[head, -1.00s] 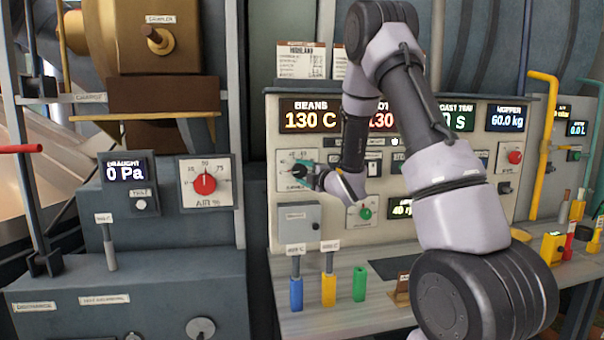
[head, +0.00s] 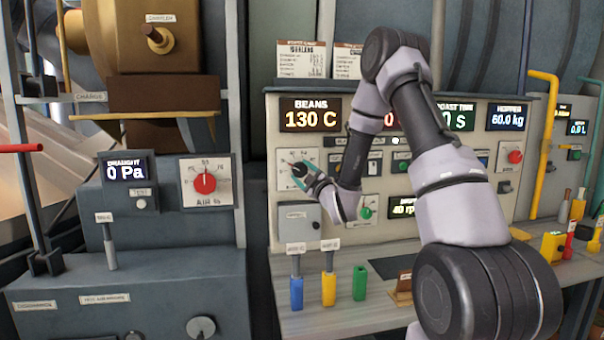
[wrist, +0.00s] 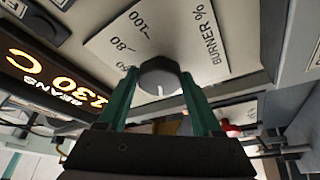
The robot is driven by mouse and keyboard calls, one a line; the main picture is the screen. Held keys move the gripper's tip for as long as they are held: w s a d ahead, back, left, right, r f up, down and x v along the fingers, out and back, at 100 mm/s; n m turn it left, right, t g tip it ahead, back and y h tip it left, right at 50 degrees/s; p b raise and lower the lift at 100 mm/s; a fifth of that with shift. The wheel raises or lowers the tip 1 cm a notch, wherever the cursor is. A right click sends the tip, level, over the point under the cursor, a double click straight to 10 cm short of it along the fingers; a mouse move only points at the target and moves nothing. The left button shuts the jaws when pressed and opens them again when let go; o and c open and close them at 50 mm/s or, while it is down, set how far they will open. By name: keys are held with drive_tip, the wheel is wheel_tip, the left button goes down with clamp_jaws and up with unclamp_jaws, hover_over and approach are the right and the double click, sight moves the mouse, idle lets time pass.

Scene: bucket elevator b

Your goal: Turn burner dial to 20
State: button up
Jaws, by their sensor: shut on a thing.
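The burner dial shows in the wrist view as a round grey knob (wrist: 160,76) on a white plate (wrist: 120,38) marked "BURNER %", with 80 and 100 legible. A white mark on the knob's face points toward the bottom of the picture. I cannot tell which number it meets; the low end of the scale is not readable. My gripper (wrist: 160,88) has its two green fingers on either side of the knob, shut on it. In the head view my gripper (head: 299,173) is at the white burner plate (head: 284,156) and covers the knob.
The beans display (head: 310,115) above the dial reads 130 C. A grey box (head: 299,220) sits just below my gripper, and a green knob (head: 366,210) to its right. Blue (head: 296,293), yellow (head: 329,290) and green (head: 360,283) handles stand on the ledge below.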

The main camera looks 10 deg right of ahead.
drive_tip(key=shift+m, duration=0.3)
drive_tip(key=o, duration=1.3)
drive_tip(key=shift+o, duration=0.2)
drive_tip(key=v, duration=1)
drive_tip(key=shift+s+f, duration=0.2)
drive_tip(key=shift+s, duration=0.15)
drive_tip(key=shift+d, duration=0.1)
